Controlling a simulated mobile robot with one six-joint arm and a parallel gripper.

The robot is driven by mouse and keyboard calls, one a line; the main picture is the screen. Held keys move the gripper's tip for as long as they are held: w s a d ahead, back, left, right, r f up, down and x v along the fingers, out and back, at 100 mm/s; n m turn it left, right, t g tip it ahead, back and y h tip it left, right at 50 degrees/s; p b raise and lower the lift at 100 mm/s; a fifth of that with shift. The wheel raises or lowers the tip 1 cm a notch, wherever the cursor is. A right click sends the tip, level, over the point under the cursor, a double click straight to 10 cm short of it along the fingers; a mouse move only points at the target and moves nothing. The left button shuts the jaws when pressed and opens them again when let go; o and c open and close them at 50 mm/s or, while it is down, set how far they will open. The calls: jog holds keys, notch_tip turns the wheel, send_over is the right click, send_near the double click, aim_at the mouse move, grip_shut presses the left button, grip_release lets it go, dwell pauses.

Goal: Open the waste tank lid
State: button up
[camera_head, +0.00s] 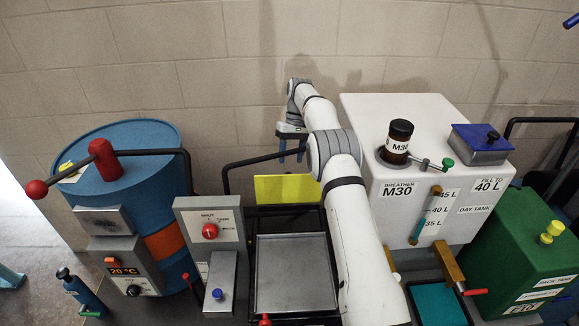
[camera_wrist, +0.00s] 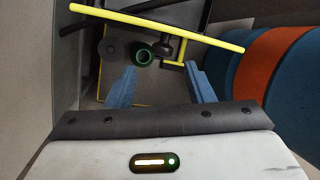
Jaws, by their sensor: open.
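My gripper (camera_head: 292,154) is raised near the back wall, behind the yellow panel (camera_head: 287,189). Its two blue fingers are apart with nothing between them; they also show in the wrist view (camera_wrist: 161,86). The fingers appear apart from all of these. No waste tank label is readable, so I cannot tell which part is its lid.
A blue drum (camera_head: 165,199) with an orange band and red-ended lever stands left. The white day tank (camera_head: 450,130) and a green tank (camera_head: 515,245) stand right. A grey tray (camera_head: 293,272) lies in front of the yellow panel. Black rails (camera_head: 228,178) run near my gripper.

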jog(key=shift+v, duration=0.85)
jog(key=s+d+r+m+t, duration=0.1)
jog(key=s+d+r+t, duration=0.1)
jog(key=s+r, duration=0.65)
jog(key=s+d+r+m+t, duration=0.1)
jog(key=s+d+r+t, duration=0.1)
jog(key=s+r, duration=0.7)
jog(key=s+d+f+t+h, duration=0.1)
jog(key=s+f, duration=0.1)
jog(key=s, duration=1.1)
jog(key=s+d+f+m+t, duration=0.1)
jog(key=s+d+f+t, duration=0.1)
jog(key=s, duration=1.2)
jog(key=shift+s+m+h, duration=0.25)
jog(key=shift+m+h, duration=0.05)
jog(key=shift+h, duration=0.1)
